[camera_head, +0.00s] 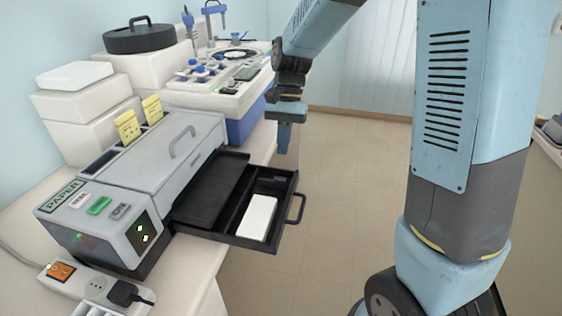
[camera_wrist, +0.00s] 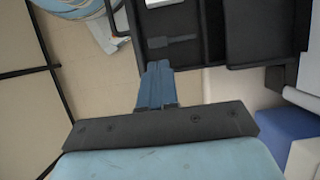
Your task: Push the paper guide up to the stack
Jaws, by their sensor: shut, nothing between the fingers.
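The white paper stack (camera_head: 257,217) lies in the open black drawer (camera_head: 236,238) of the grey machine. The paper guide (camera_head: 280,179), a small dark grey piece, sits in the same compartment toward its far end, with a strip of bare floor between it and the stack. In the wrist view the guide (camera_wrist: 172,41) lies just beyond my fingertips, and only an edge of the white stack (camera_wrist: 162,3) shows at the top. My gripper (camera_head: 284,150) is shut and empty, pointing down above and beyond the drawer's far end. Its blue fingers also show in the wrist view (camera_wrist: 157,66). Contact with the guide is not visible.
The drawer's handle (camera_head: 296,208) sticks out on the right. The grey machine (camera_head: 150,180) stands on the white bench, with a power strip (camera_head: 92,291) in front. A blue-based instrument (camera_head: 240,128) stands behind the drawer. Open floor lies to the right.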

